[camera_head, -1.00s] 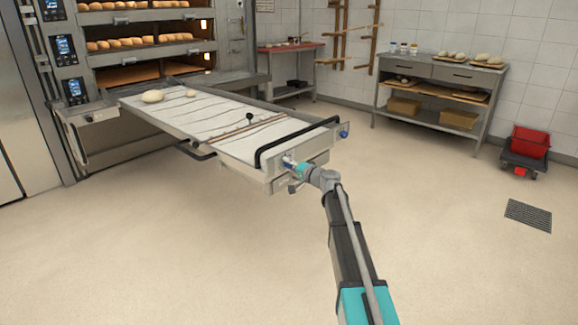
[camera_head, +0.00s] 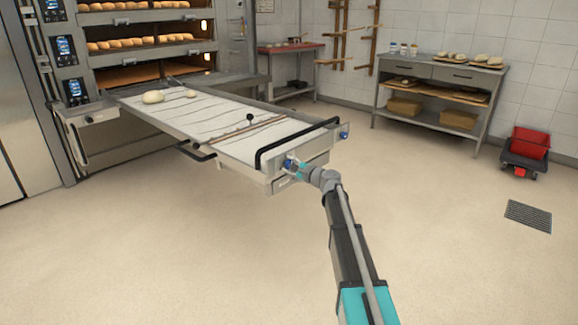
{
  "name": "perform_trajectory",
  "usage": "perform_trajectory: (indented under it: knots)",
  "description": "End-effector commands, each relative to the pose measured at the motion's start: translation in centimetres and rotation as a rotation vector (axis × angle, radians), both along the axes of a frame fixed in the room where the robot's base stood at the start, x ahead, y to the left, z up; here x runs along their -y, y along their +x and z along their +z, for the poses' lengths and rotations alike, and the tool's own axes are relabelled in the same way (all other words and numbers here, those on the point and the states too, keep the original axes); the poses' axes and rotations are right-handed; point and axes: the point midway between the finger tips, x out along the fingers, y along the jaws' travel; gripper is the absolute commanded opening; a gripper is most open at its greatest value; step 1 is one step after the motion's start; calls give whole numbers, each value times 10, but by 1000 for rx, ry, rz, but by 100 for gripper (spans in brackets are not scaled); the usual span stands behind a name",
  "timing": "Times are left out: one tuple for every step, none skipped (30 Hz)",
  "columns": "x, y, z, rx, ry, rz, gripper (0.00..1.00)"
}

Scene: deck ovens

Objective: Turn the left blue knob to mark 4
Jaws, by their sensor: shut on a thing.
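The left blue knob (camera_head: 287,163) sits on the near end panel of the pulled-out loader, at the left of the panel. My gripper (camera_head: 292,167) is at this knob, with its fingers closed around it. The fingers partly hide the knob, and its marks and pointer are too small to read. The right blue knob (camera_head: 345,132) is on the same panel, farther right, with nothing touching it.
The loader (camera_head: 220,135) reaches out from the deck ovens (camera_head: 150,45), with a black handle bar (camera_head: 262,158) along its near end. Dough pieces (camera_head: 153,97) lie on it. A work table (camera_head: 440,72) and a red bucket (camera_head: 530,142) stand right. The floor around is clear.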

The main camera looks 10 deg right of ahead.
Motion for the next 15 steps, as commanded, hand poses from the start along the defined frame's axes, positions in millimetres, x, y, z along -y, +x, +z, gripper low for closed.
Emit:
perform_trajectory:
  knots:
    - [1, 0, 0, -26, 33, -3, 5]
    - [1, 1, 0, -44, 56, -3, 5]
    - [2, 1, 0, -68, 85, -3, 5]
    - [2, 1, 0, -85, 108, -3, 5]
    - [2, 1, 1, -103, 130, -3, 5]
    - [2, 1, 1, -126, 160, -3, 5]
    - [2, 1, 1, -143, 182, -3, 5]
    - [2, 1, 1, -161, 205, -3, 5]
    - [2, 1, 1, -184, 234, -3, 5]
    - [2, 1, 1, -202, 257, -3, 5]
    - [2, 1, 1, -219, 279, -3, 5]
    - [2, 1, 1, -243, 309, -3, 5]
    - [3, 1, 1, -260, 331, -3, 5]
    - [3, 1, 1, -277, 353, -3, 5]
    - [3, 1, 1, -299, 382, -3, 5]
